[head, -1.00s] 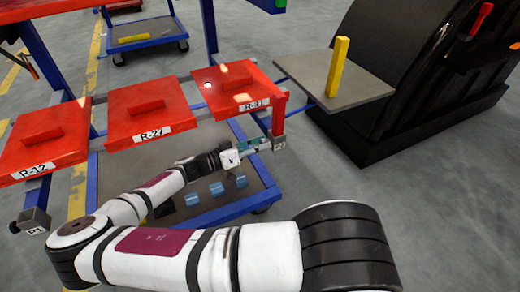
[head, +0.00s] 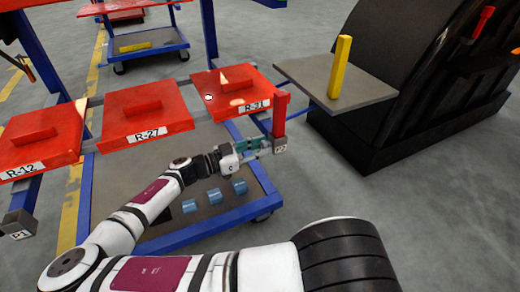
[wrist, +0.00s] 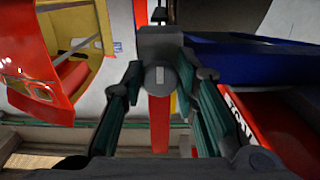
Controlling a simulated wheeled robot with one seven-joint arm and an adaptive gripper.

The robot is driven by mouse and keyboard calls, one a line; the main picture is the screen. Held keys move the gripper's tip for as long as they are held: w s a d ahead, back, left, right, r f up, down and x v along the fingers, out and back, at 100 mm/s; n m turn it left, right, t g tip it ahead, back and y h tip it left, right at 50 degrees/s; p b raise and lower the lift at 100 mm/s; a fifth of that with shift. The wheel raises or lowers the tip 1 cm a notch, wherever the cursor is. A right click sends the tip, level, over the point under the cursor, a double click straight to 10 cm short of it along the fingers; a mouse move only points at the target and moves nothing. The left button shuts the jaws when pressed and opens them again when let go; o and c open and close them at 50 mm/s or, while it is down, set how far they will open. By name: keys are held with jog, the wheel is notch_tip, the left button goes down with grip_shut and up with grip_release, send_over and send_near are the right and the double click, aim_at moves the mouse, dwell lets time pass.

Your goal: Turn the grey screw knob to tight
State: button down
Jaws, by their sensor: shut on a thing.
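The grey screw knob (wrist: 157,79) is a round disc with a pale slot mark, in the middle of the wrist view. It sits below a grey block (wrist: 160,42), and a red post (wrist: 159,122) shows beneath it. My gripper (wrist: 162,75) has its teal-padded fingers on either side of the knob and is shut on it. In the head view my gripper (head: 252,147) is at the small grey block marked P2 (head: 280,148), under a red upright (head: 280,116). The knob is too small to make out there. Its degree of tightness cannot be told.
Red panels R-12 (head: 40,135), R-27 (head: 147,112) and R-31 (head: 232,88) lie on the blue rack beside my arm. A grey shelf (head: 300,78) with a yellow bar (head: 340,66) stands behind. Blue blocks (head: 215,196) rest on the lower cart. Open floor lies right.

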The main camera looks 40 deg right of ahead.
jog(key=shift+f, duration=0.1)
jog(key=c, duration=1.3)
grip_release()
jog(key=v, duration=1.2)
